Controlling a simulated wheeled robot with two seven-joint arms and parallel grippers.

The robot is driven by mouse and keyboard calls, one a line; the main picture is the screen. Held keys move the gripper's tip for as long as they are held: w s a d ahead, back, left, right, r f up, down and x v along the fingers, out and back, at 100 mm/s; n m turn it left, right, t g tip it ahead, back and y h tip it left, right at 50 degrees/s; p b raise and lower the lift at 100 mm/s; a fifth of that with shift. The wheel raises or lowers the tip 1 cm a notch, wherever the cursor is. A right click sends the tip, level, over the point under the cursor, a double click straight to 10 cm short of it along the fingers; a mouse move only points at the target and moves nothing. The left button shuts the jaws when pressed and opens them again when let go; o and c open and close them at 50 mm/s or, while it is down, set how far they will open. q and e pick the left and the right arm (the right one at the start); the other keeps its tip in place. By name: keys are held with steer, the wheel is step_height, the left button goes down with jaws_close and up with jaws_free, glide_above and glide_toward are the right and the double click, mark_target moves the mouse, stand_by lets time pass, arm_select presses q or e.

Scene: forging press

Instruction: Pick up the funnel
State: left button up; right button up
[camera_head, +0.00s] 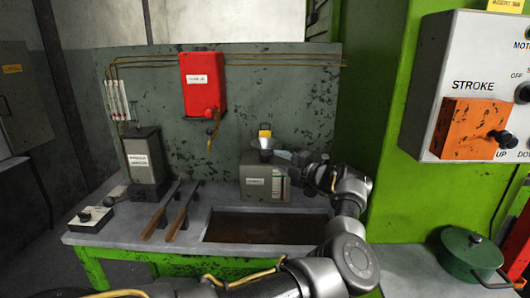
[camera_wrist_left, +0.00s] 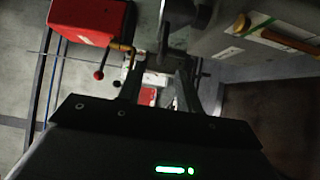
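My left gripper (camera_head: 291,158) is just right of the funnel, at about the height of the box top. In the left wrist view, the fingers of my left gripper (camera_wrist_left: 160,75) stand apart with a gap between them. A grey rounded shape beyond the fingertips may be the funnel, but it is dark and partly cut off. My right gripper is out of view.
A sunken tray (camera_head: 262,229) lies in the bench in front of the box. A red box (camera_head: 203,84) hangs on the back panel. A green pot (camera_head: 468,255) and orange stroke box (camera_head: 471,124) are right.

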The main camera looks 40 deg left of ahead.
mark_target(264, 156)
arm_select(q)
steer(key=a+p, duration=0.1)
steer(key=a, duration=0.2)
steer(key=a+p, duration=0.1)
steer(key=a, duration=0.2)
steer(key=a+p, duration=0.2)
steer(key=a, duration=0.1)
steer(key=shift+s+a, duration=0.35)
steer(key=shift+a, duration=0.05)
steer(key=shift+d, duration=0.1)
jaws_close()
